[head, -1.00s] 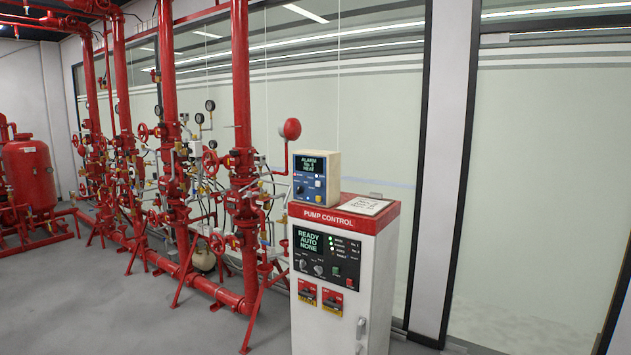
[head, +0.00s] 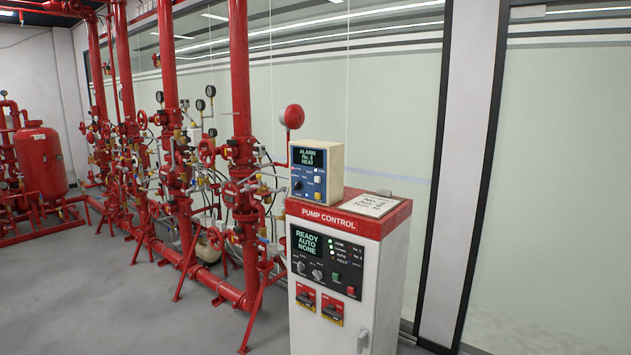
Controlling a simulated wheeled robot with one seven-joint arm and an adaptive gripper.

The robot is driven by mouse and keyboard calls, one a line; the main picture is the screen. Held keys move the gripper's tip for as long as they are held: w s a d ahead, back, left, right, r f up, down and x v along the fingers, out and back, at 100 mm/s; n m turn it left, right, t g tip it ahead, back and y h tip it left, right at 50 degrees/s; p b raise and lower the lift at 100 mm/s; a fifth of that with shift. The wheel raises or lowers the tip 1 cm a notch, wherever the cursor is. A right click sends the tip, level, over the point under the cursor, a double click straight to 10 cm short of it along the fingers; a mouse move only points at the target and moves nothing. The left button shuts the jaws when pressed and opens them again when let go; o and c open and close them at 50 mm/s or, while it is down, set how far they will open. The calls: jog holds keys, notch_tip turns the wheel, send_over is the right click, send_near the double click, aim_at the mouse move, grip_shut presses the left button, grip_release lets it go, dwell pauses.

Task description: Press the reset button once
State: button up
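A small alarm panel (head: 317,171) with a blue face stands on top of the pump control cabinet (head: 392,270). Its screen reads "ALARM No. 8 HEAT", and it has a dark knob and several small buttons. The cabinet's black control panel (head: 327,262) reads "READY AUTO NONE" and carries indicator lights, two knobs, a green button (head: 337,277) and a red button (head: 351,291). The button labels are too small to read, so I cannot tell which one is the reset button. My gripper is not in view.
Red pipes and valves (head: 240,190) stand in a row left of the cabinet, with a red tank (head: 40,162) at far left. A paper sheet (head: 370,205) lies on the cabinet. Grey floor (head: 110,300) is open at front left. Glass panels stand behind.

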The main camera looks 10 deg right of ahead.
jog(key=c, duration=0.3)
